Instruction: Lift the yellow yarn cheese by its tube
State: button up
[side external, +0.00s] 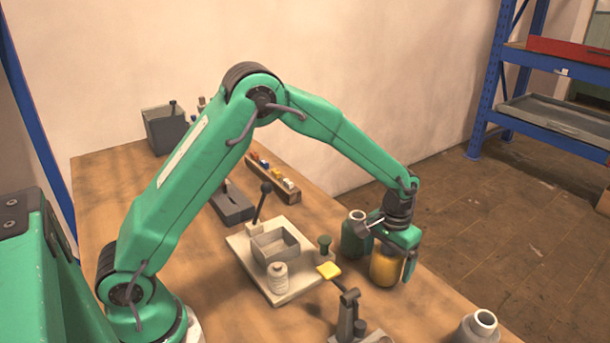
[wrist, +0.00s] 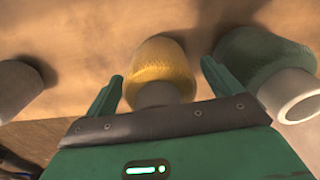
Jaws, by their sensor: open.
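The yellow yarn cheese (side external: 386,268) stands on the wooden table under my gripper. In the wrist view the yellow yarn cheese (wrist: 161,62) shows its wound body, with its pale grey-brown tube (wrist: 158,95) toward me. My gripper (wrist: 162,72) is open, with one green finger to the left of the cheese and one to the right. I cannot tell whether a finger touches it. In the side view my gripper (side external: 390,250) hides the cheese's top and tube.
A green yarn cheese (side external: 354,238) with a pale tube stands close beside the yellow one; in the wrist view it (wrist: 250,58) is near my right finger. A grey cheese (side external: 474,329) stands apart at the front. A fixture plate (side external: 290,294) and lever stand (side external: 347,318) are nearby.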

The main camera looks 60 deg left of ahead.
jog(key=c, duration=1.1)
jog(key=shift+r, duration=0.15)
jog(key=shift+r, duration=0.5)
jog(key=s+d+r, duration=0.2)
jog(key=r, duration=0.1)
jog(key=s+d+r, duration=0.6)
jog(key=shift+d+r, duration=0.25)
jog(key=shift+r, duration=0.15)
